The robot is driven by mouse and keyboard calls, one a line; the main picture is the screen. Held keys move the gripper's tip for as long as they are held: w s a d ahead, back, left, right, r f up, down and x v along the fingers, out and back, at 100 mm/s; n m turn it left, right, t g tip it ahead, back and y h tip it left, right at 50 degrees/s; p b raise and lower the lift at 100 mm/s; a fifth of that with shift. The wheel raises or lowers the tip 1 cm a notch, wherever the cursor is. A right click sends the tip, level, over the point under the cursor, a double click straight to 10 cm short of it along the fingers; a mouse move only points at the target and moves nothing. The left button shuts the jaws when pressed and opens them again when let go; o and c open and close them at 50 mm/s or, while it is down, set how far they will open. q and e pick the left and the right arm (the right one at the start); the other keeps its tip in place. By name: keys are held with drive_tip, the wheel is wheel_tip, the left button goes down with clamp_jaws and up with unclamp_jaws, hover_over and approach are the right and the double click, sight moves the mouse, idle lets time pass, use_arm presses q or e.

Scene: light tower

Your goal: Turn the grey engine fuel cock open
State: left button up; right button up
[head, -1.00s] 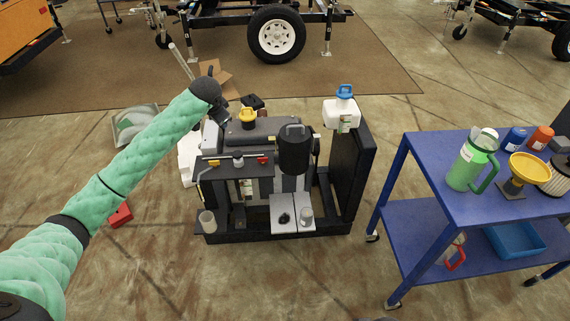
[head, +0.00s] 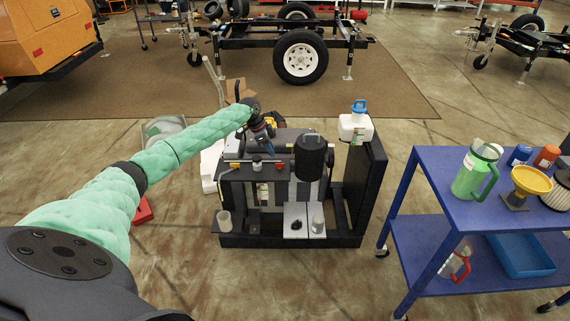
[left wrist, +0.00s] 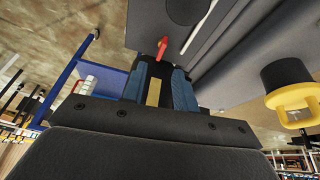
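The engine (head: 240,185) stands on a black frame in the middle of the head view. Along its upper front sit a yellow-handled lever (head: 235,164), a small light grey cock (head: 257,160) and a red lever (head: 279,165). My left gripper (head: 267,148) is just above the grey cock, pointing down at the engine's top front edge; contact cannot be told. In the left wrist view its blue fingers (left wrist: 157,78) stand apart, with the red lever (left wrist: 163,46) beyond their tips. I cannot make out the grey cock there. My right gripper is not in view.
A black cylinder (head: 310,158) stands on the engine's right. A white jug with a blue cap (head: 356,128) is behind it. A blue cart (head: 430,185) stands to the right. A yellow cap (left wrist: 290,98) shows in the left wrist view.

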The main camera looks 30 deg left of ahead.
sight(280, 165)
use_arm(q)
drive_tip(key=shift+w+d+f+m, duration=0.1)
drive_tip(key=shift+w+f+m, duration=0.05)
drive_tip(key=shift+m, duration=0.45)
